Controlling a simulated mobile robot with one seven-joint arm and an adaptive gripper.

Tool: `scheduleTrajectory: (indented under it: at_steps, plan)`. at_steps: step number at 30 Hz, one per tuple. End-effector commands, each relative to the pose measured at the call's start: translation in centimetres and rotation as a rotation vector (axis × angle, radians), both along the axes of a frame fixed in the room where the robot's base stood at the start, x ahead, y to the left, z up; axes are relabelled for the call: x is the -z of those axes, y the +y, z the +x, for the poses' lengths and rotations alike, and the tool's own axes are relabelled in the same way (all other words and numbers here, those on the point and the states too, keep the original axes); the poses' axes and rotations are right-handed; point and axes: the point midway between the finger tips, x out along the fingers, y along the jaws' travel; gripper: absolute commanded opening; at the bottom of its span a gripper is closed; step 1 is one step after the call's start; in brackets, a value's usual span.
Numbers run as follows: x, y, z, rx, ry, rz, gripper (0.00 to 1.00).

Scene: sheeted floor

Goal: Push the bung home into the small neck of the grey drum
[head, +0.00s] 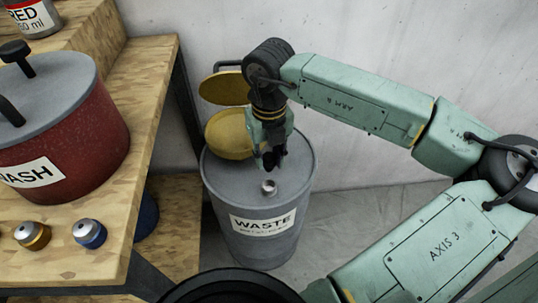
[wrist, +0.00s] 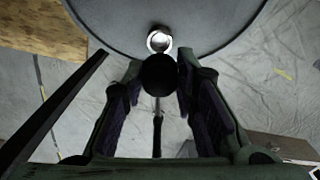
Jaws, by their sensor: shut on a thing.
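The grey drum (head: 222,190) with a WASTE label stands on the floor in the head view. Its small neck (head: 269,187) is a short pale metal ring on the lid; in the wrist view the neck (wrist: 159,39) shows a bright rim. My gripper (head: 270,160) is above the lid, over the neck's far side. In the wrist view my gripper (wrist: 158,78) is shut on the black round bung (wrist: 158,74), which is just short of the neck in the picture. The bung looks apart from the neck, though the height gap is hard to judge.
A yellow funnel (head: 229,136) with a raised yellow lid (head: 224,87) stands on the drum's far side, close to my gripper. At left, a wooden bench (head: 100,225) holds a red WASH can (head: 80,140) and two small caps, brass (head: 32,235) and blue (head: 89,234).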

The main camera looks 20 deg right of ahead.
Motion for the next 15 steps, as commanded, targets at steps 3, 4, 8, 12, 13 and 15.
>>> scheduleTrajectory:
  at_steps: [3,4,8,12,13,15]
  plan:
    - [0.0,0.0,0.0,0.001,0.000,0.000,0.00]
    - [0.0,0.0,0.0,0.001,0.000,0.000,0.00]
    - [0.1,0.0,0.0,0.001,0.000,0.000,0.00]
    - [0.3,0.0,0.0,0.000,0.000,-0.001,0.00]
    - [0.7,0.0,0.0,0.000,0.000,0.000,0.00]
    - [1.4,0.0,0.0,0.000,0.000,0.000,0.00]
